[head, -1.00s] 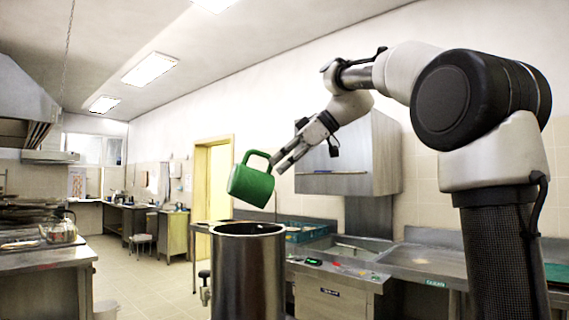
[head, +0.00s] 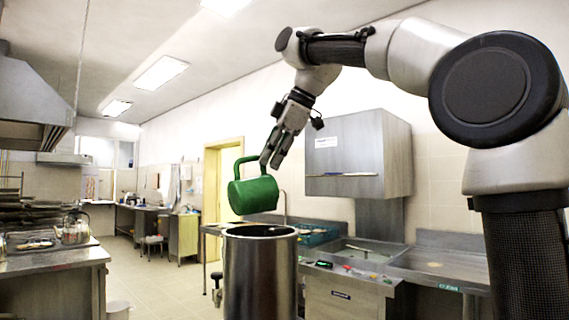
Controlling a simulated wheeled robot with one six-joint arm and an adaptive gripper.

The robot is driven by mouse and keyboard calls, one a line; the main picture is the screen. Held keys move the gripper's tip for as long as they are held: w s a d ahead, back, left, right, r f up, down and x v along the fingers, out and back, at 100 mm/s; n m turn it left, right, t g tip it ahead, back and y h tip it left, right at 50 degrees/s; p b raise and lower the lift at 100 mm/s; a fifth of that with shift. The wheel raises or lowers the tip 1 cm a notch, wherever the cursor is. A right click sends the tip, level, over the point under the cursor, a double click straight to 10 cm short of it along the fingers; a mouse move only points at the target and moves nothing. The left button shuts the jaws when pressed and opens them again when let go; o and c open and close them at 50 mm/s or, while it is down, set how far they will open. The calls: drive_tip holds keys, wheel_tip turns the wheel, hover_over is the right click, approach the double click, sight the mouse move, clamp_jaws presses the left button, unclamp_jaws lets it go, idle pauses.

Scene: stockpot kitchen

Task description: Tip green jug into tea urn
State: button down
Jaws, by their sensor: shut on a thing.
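The green jug (head: 253,196) hangs above the tea urn (head: 260,275), near its left part, tilted well over with its handle uppermost. I cannot tell from this side whether anything flows out of it. The urn is a tall open steel cylinder with a dark inside; its rim lies just below the jug, and its lower end is cut off by the picture edge. My gripper (head: 268,159) reaches down from the upper right and is shut on the jug's handle.
A steel counter with a sink (head: 365,252) runs behind and right of the urn, with a steel hood box (head: 358,155) above it. Open floor (head: 160,275) lies left of the urn.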

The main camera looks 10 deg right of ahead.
sight(237, 161)
drive_tip(key=s+a+h, duration=0.1)
drive_tip(key=a+h, duration=0.1)
drive_tip(key=a+r+n+t+h, duration=0.1)
drive_tip(key=a+h, duration=0.1)
drive_tip(key=a, duration=0.1)
drive_tip(key=s+a+n+t+h, duration=0.1)
drive_tip(key=a+h, duration=0.1)
drive_tip(key=shift+s+a+r, duration=0.2)
drive_tip(key=shift+s+r, duration=0.1)
drive_tip(key=shift+r, duration=0.05)
drive_tip(key=shift+s+a+f+n+t+h, duration=0.25)
drive_tip(key=shift+a+t+h, duration=0.1)
drive_tip(key=shift+a+h, duration=0.2)
drive_tip(key=shift+s+a+f+n+t+h, duration=0.15)
drive_tip(key=shift+a+f+t+h, duration=0.2)
drive_tip(key=shift+h, duration=0.3)
wheel_tip(237, 161, down, 4)
drive_tip(key=a+f+n+t+h, duration=0.1)
drive_tip(key=a+n+t+h, duration=0.1)
drive_tip(key=t+h, duration=0.15)
drive_tip(key=shift+g+h, duration=0.25)
drive_tip(key=shift+g, duration=0.3)
drive_tip(key=shift+s+r, duration=0.15)
drive_tip(key=shift+r, duration=1.05)
drive_tip(key=shift+s+r, duration=0.1)
drive_tip(key=shift+r, duration=1.1)
drive_tip(key=shift+d, duration=0.1)
